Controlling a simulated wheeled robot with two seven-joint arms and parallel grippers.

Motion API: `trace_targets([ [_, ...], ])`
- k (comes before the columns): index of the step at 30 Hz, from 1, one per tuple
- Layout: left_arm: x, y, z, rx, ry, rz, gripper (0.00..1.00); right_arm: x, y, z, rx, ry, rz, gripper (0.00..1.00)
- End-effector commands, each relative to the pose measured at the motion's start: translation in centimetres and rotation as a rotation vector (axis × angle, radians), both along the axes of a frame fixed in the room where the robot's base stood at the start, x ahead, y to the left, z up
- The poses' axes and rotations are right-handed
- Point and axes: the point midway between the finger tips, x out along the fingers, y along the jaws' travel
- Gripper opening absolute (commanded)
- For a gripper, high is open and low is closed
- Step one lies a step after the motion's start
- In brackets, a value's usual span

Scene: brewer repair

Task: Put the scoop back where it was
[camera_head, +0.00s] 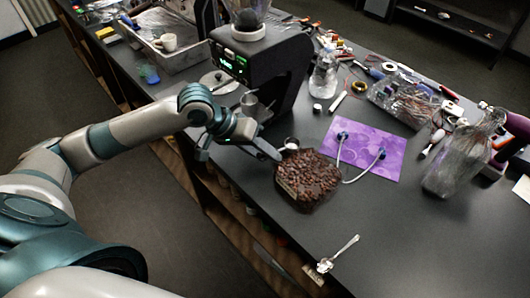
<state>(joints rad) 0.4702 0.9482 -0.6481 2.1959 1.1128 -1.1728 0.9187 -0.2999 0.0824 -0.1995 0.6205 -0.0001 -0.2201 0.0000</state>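A small silver spoon-like tool (340,251), possibly the scoop, lies near the counter's front edge. My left gripper (238,154) is above the counter's front edge, left of the bag. Its two fingers are spread wide, with nothing seen between them. One fingertip points toward the bag's upper left. My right gripper is not in view.
The black brewer (262,62) stands behind my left gripper, with a metal cup (250,104) at its front. A purple mat (376,146) with a looped tube lies right of the bag. The front right counter is mostly clear.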

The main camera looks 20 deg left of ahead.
Motion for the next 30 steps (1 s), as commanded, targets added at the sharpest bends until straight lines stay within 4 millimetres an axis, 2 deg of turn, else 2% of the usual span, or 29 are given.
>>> trace_targets([
  [8, 0.0, 0.1, 0.3, 0.0, -0.001, 0.001, 0.31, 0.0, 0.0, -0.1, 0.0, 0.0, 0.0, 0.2],
  [14, -0.6, 1.1, 1.7, 0.001, -0.003, 0.0, 0.31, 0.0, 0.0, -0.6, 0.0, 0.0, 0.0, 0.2],
  [30, -3.5, 5.4, 8.7, 0.002, -0.002, 0.002, 0.31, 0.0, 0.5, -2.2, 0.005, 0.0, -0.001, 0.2],
])
